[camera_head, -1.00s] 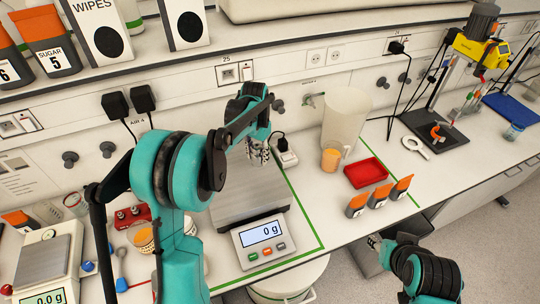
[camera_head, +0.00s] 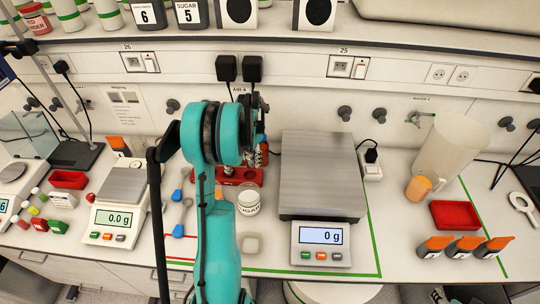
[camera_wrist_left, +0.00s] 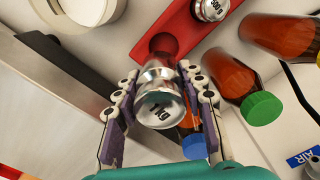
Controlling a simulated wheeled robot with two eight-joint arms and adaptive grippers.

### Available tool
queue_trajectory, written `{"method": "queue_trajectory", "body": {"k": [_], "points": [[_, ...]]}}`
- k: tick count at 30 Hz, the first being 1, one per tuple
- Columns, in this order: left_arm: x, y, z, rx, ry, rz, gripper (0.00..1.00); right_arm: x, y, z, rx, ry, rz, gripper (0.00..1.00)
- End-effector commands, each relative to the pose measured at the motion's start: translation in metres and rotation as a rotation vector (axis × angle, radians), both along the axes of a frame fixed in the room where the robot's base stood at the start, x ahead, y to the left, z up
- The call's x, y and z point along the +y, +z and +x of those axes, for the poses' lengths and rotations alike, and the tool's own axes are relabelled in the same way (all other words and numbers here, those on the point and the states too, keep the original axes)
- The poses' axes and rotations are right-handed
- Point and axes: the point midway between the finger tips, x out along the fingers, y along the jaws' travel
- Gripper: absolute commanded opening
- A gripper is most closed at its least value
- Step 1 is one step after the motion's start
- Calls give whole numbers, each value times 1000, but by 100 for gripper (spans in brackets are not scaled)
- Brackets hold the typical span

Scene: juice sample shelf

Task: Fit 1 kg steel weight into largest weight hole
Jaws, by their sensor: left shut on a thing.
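My left gripper (camera_wrist_left: 155,100) is shut on the 1 kg steel weight (camera_wrist_left: 158,98), a shiny cylinder whose marked end faces the wrist camera. The red weight block (camera_wrist_left: 190,32) lies just beyond it, with a round dark-red hole (camera_wrist_left: 162,43) beside the weight's far end. I cannot tell whether the weight touches the block. A 500 g weight (camera_wrist_left: 211,9) sits in the block. In the head view, my arm mostly hides the gripper and weight, at the red block (camera_head: 238,177). Only a bit of my right gripper (camera_head: 438,294) shows at the bottom edge.
A large scale (camera_head: 322,170) reading 0 g is right of the block. A white tub (camera_head: 248,203) and blue scoops (camera_head: 179,212) lie nearby. A small scale (camera_head: 122,187) stands left.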

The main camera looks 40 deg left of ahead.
Motion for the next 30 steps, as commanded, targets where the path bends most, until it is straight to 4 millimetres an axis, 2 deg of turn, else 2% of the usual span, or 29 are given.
{"method": "queue_trajectory", "body": {"k": [4,14,30], "points": [[9,-5,-8,0,10,0,0,0,-2,0,0,0,0,40],[9,-16,-8,0,11,0,0,0,-8,0,0,0,0,40],[9,-51,-8,0,11,0,0,0,-28,0,0,0,0,40]]}}
